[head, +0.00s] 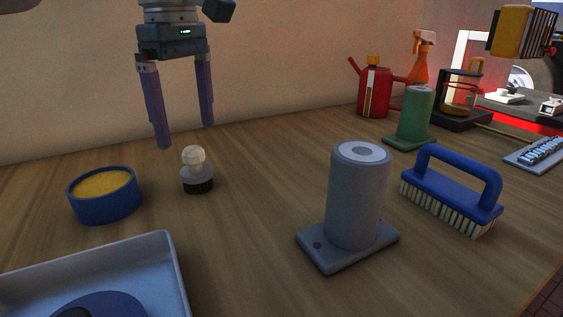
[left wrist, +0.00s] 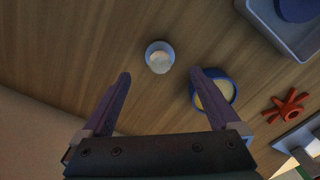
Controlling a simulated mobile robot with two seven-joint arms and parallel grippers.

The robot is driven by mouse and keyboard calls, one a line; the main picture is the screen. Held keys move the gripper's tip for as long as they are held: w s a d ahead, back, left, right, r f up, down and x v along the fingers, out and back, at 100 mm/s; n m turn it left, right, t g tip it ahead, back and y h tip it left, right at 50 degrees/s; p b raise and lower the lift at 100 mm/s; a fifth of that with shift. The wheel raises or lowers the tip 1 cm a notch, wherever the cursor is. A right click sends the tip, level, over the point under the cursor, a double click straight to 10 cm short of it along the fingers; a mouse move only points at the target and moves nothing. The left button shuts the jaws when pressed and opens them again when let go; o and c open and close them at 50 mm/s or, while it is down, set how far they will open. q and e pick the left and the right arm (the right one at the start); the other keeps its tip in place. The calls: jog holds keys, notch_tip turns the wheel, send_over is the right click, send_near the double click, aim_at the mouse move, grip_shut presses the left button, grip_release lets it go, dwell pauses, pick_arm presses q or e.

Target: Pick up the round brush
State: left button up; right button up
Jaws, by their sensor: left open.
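The round brush (head: 197,171) stands upright on the wooden table, with a pale knob on top, a grey body and dark bristles below. In the left wrist view the round brush (left wrist: 159,57) is seen from above, beyond the fingertips and between their lines. My left gripper (head: 186,137) is open and empty, with its fingers pointing down, above and behind the brush. It also shows in the left wrist view (left wrist: 160,73), with its fingers wide apart. The brush touches neither finger. My right gripper is not in view.
A blue bowl with yellow contents (head: 105,209) stands left of the brush. A grey tray (head: 165,262) is at the front left. A grey cylinder on a base (head: 357,200) and a blue scrubbing brush (head: 455,187) stand to the right. The wall is behind.

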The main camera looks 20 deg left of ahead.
aim_at(192, 148)
pick_arm(q)
notch_tip(192, 148, down, 6)
jog(key=shift+d+f+b, duration=0.1)
jog(key=shift+f+b, duration=0.1)
jog(key=shift+b, duration=0.15)
jog(key=c, duration=1.4)
